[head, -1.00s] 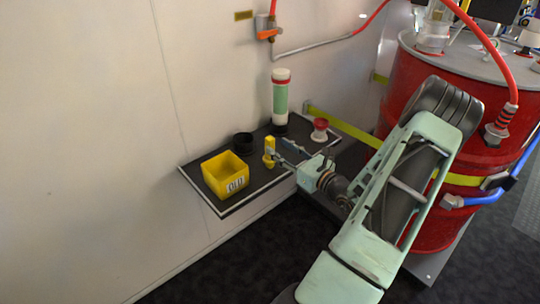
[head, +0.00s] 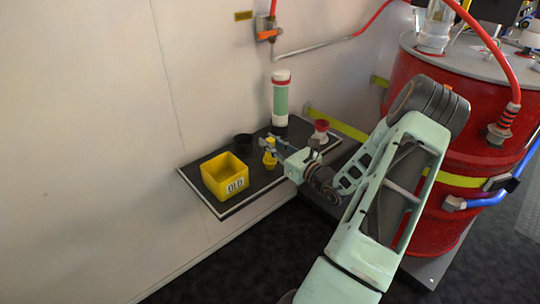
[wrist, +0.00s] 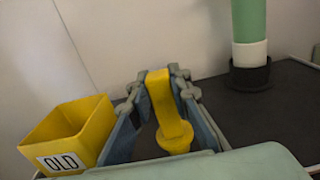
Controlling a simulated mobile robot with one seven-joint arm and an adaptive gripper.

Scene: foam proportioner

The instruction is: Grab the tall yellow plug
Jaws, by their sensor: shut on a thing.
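The tall yellow plug (head: 270,158) has a narrow upper part and a wider round base. It stands upright over the black shelf, right of the yellow bin. In the wrist view the plug (wrist: 162,105) is between the two blue-grey fingers of my gripper (wrist: 158,88), which are shut on its upper part. In the head view my gripper (head: 268,147) reaches it from the right. I cannot tell whether the plug's base touches the shelf.
A yellow bin marked OLD (head: 223,180) is on the left of the shelf (head: 257,187). A green-and-white cylinder (head: 281,100) and a red-and-white piece (head: 320,131) stand to the back right. A red drum (head: 405,90) is at the right.

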